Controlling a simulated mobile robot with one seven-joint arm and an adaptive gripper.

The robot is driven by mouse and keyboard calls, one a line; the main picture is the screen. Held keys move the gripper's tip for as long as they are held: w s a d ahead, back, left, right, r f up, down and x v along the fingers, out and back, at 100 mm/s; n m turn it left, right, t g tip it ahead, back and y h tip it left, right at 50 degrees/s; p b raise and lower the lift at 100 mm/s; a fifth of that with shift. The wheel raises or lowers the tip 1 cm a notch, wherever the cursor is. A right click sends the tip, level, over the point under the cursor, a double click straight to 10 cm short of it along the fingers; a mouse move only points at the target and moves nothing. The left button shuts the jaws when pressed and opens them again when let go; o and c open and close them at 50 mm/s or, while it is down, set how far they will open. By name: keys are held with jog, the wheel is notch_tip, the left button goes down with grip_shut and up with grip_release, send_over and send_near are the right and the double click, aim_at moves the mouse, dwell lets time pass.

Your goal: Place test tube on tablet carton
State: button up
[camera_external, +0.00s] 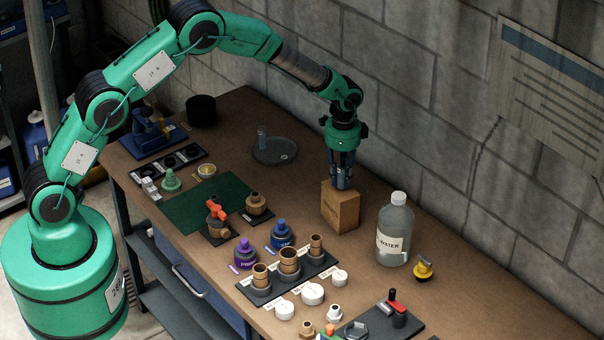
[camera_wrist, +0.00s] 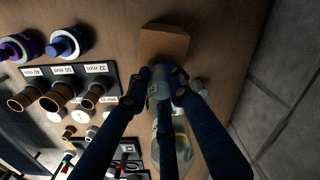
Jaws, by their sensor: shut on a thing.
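The tablet carton, a plain brown box (camera_external: 340,210), stands upright on the bench below my gripper (camera_external: 341,184). In the wrist view the carton (camera_wrist: 164,44) lies just beyond the fingertips. My gripper (camera_wrist: 160,74) is shut on a pale grey cylindrical thing, seemingly the test tube (camera_wrist: 158,86), between its fingers. In the external view the fingers reach down to the carton's top and the tube cannot be made out. Whether the tube touches the carton is not clear.
A clear water bottle (camera_external: 395,230) stands close to the right of the carton. A dark round dish (camera_external: 274,152) with a small grey cylinder lies to the left. Brown pipe fittings on a dark plate (camera_external: 287,281) stand in front. The wall is close behind.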

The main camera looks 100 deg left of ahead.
aim_at(341, 187)
jog(key=shift+f, duration=0.15)
jog(key=o, duration=0.9)
jog(key=shift+o, duration=0.2)
notch_tip(341, 187, up, 12)
jog(key=shift+b, duration=0.35)
dwell(0.4)
jog(key=shift+r, duration=0.3)
